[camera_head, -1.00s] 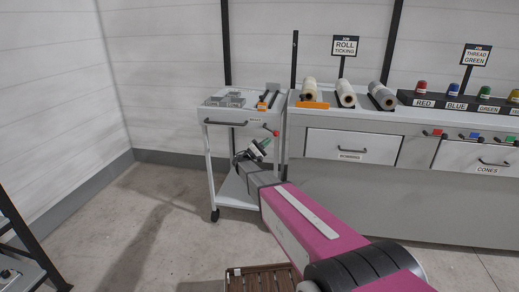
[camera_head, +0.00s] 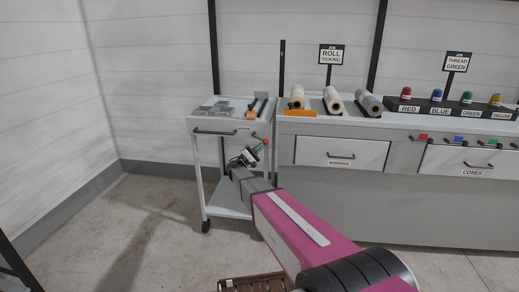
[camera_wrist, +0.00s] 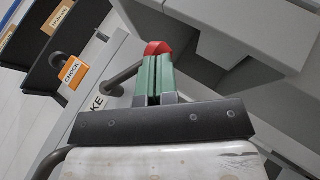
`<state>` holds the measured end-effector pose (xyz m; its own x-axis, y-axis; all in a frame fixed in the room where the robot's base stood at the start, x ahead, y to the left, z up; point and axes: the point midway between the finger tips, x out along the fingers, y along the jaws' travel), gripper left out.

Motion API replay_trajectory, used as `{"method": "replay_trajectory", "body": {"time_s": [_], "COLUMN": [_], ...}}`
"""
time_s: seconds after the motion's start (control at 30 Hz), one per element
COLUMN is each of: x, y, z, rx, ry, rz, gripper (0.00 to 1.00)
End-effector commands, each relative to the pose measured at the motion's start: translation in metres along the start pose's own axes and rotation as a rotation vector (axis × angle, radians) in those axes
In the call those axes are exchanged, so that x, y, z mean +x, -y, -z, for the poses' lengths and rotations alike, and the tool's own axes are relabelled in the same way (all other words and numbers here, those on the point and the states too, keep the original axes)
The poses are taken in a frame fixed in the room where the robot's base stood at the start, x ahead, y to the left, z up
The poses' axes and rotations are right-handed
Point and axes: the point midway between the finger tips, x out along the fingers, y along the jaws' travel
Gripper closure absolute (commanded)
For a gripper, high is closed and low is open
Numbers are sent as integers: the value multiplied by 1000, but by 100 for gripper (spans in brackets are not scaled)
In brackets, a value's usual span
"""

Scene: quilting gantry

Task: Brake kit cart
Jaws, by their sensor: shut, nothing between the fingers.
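The kit cart (camera_head: 228,126) is a white, wheeled cart against the back wall, left of the long counter. A red knob (camera_head: 265,141) sits at its right front, on the brake lever; it also shows in the wrist view (camera_wrist: 157,48), just beyond the fingertips. My gripper (camera_head: 261,147) is at the cart's front right, beside the knob. In the wrist view its green fingers (camera_wrist: 155,76) are together with nothing between them. Whether they touch the knob I cannot tell. A label ending in "KE" (camera_wrist: 97,103) is partly covered by my gripper.
The cart top holds grey blocks (camera_head: 214,108) and a dark holder, with an orange "CHOCK" tag (camera_wrist: 73,72) in the wrist view. The counter (camera_head: 330,127) stands close on the right, with fabric rolls (camera_head: 333,100). A brown slatted crate (camera_head: 255,284) is on the floor in front.

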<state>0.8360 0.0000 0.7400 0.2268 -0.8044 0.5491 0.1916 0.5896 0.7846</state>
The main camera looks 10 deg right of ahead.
Motion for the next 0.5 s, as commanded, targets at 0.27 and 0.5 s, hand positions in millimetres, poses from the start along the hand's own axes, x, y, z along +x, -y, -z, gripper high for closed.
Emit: {"method": "replay_trajectory", "body": {"time_s": [0.27, 0.5], "x": [8, 18], "y": [0, -1], "z": [-4, -10], "rx": [0, 0], "ry": [1, 0], "rz": [1, 1], "gripper": [100, 100]}}
